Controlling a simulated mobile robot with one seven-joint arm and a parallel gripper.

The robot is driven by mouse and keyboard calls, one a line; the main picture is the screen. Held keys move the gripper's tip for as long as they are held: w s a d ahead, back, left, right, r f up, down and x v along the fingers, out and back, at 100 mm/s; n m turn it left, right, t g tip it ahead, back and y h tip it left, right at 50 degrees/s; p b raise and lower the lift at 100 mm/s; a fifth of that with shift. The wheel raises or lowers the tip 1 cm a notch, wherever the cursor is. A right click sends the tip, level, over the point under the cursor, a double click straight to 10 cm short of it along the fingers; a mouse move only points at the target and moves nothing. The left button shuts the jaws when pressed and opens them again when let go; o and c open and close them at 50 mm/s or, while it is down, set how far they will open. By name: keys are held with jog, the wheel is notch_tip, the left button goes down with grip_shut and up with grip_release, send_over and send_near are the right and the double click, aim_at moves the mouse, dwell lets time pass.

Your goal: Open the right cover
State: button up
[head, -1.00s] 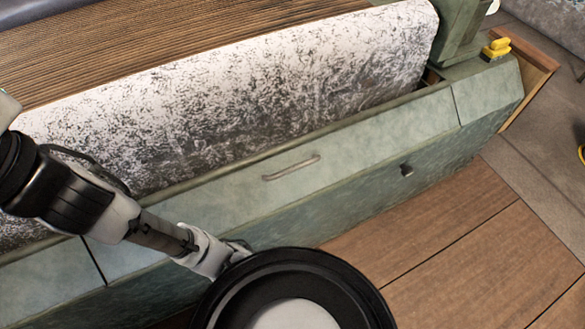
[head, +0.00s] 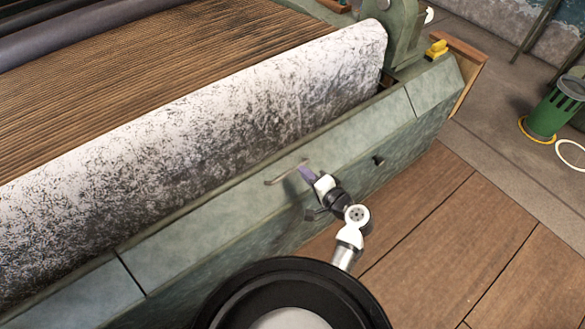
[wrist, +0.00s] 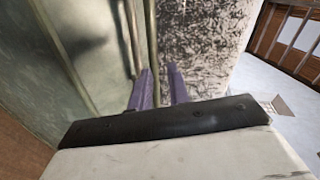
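The right cover (head: 210,232) is a long green sloped panel between two seams, and it lies closed along the machine's front. Its thin bar handle (head: 275,181) sits near the panel's upper middle. My gripper (head: 303,172) is at the right end of this handle, partly hiding it. In the wrist view, my gripper's two purple fingers (wrist: 159,75) stand apart with a gap between them. A thin bar, seemingly the handle (wrist: 131,40), runs to near the left finger's tip. I cannot tell whether they touch, and nothing is clearly gripped.
A speckled white roll (head: 200,140) lies behind the cover. A dark knob (head: 378,160) sticks out of the front face below the cover. A yellow part (head: 437,49) sits at the machine's right end. A green bin (head: 553,108) stands far right. The wooden floor (head: 440,245) in front is clear.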

aim_at(292, 170)
jog(key=s+d+f+m, duration=0.2)
jog(key=s+d+f, duration=0.1)
jog(key=s, duration=0.2)
jog(key=p+x, duration=0.1)
jog(key=x, duration=0.3)
jog(key=p+x, duration=0.1)
jog(key=x, duration=0.4)
jog(key=p+x, duration=0.1)
jog(key=x, duration=0.3)
jog(key=shift+w+a+r, duration=0.15)
jog(key=shift+r, duration=0.1)
grip_shut()
